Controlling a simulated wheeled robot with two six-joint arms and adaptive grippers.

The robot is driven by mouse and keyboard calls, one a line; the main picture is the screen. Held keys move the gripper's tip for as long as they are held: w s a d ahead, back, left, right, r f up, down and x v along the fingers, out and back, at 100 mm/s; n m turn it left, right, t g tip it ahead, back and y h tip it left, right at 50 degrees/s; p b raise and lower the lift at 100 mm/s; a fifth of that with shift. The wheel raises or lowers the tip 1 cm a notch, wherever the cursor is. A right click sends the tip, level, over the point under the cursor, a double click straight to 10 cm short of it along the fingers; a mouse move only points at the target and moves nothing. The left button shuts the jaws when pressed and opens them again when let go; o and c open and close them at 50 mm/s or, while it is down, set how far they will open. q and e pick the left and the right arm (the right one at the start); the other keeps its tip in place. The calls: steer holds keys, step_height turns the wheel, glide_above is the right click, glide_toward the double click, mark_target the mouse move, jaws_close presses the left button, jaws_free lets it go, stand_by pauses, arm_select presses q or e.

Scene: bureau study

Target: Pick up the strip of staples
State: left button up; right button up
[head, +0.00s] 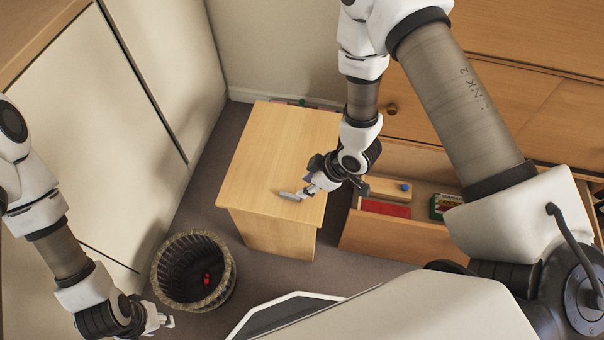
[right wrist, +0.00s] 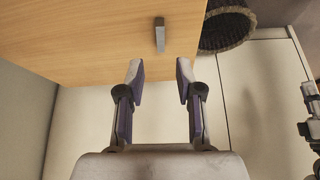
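The strip of staples (head: 289,196) is a small grey bar lying on the light wooden table (head: 270,140), near its front edge. In the right wrist view the strip (right wrist: 160,36) lies just beyond my fingertips, roughly centred between them. My right gripper (head: 308,187) is over the table's front right part, just right of the strip. In the right wrist view this gripper (right wrist: 160,72) is open and empty, its fingers apart. My left gripper (head: 162,321) hangs low at the lower left, beside the basket and away from the table; its finger opening is too small to make out.
A wicker basket (head: 162,268) with a red object inside stands on the floor left of the table. An open drawer (head: 400,240) at the right holds a red item (head: 386,209), a wooden block with a blue knob and a green box (head: 444,205). Most of the tabletop is clear.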

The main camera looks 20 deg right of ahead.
mark_target(291, 195)
steer(key=b+x, duration=0.3)
steer(key=x, duration=0.4)
steer(key=shift+f+b, duration=0.15)
steer(key=shift+b, duration=0.2)
steer(key=shift+w+a+f, duration=0.2)
steer(key=shift+f, duration=0.15)
jaws_close()
steer(key=shift+r, duration=0.1)
steer(key=shift+r+p, duration=2.75)
steer(key=shift+r, duration=0.2)
